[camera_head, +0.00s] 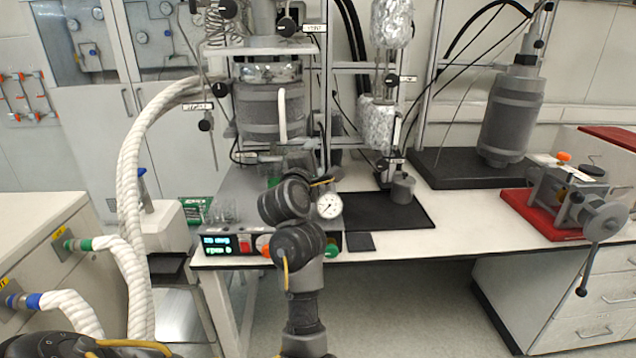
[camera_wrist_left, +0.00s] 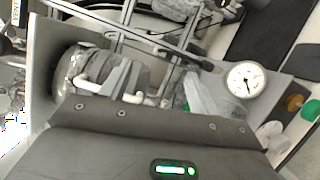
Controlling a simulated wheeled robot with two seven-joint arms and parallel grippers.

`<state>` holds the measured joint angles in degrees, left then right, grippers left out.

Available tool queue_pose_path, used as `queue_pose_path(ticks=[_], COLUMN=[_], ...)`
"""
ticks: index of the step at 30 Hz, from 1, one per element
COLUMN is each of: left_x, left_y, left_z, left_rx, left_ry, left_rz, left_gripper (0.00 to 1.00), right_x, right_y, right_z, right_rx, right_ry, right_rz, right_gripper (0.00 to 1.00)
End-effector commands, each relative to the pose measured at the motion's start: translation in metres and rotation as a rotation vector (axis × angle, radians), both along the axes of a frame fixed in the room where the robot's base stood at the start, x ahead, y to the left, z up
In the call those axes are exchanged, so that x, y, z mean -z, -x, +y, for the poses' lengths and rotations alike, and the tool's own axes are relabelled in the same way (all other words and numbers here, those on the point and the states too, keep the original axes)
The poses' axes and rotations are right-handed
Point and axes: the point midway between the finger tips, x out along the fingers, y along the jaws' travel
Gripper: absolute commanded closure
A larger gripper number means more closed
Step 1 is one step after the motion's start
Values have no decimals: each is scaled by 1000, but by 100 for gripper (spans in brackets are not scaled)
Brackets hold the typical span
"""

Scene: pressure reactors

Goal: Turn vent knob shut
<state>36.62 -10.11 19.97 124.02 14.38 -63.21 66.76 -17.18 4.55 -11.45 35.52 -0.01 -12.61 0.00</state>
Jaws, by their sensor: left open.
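A black knob (camera_head: 287,26) sits beside a small white label at the top of the left reactor rig; the label looks like VENT, but the print is small. My left gripper (camera_head: 292,160) is in front of the steel reactor vessel (camera_head: 270,108), well below that knob and apart from it. In the left wrist view its fingers (camera_wrist_left: 162,90) are spread, with nothing seen held between them. The vessel's lower part is hidden behind my left arm. The knob cannot be made out in the wrist view. My right gripper is not in view.
Other knobs, a lower-left one (camera_head: 205,125) and a right one (camera_head: 391,80), are on the rig. A pressure gauge (camera_head: 328,205) is close to my left wrist. A white hose (camera_head: 135,165) runs along the left. A control box (camera_head: 222,245) stands at the bench front.

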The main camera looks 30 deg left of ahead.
Motion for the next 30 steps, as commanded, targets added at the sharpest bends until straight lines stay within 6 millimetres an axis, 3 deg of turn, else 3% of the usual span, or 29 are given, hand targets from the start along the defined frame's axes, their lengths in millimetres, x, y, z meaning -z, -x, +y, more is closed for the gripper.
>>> queue_pose_path(ticks=[4, 10, 30], left_x=[25, 44, 50], left_y=[4, 7, 8], left_z=[-7, -13, -15], left_rx=[21, 41, 48], left_ry=[-82, -150, -169], left_rz=[76, 134, 152], left_gripper=[39, 39, 39], right_x=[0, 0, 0], right_y=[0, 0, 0], right_z=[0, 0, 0], right_rx=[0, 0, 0], right_ry=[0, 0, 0], right_rz=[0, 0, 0], right_gripper=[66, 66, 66])
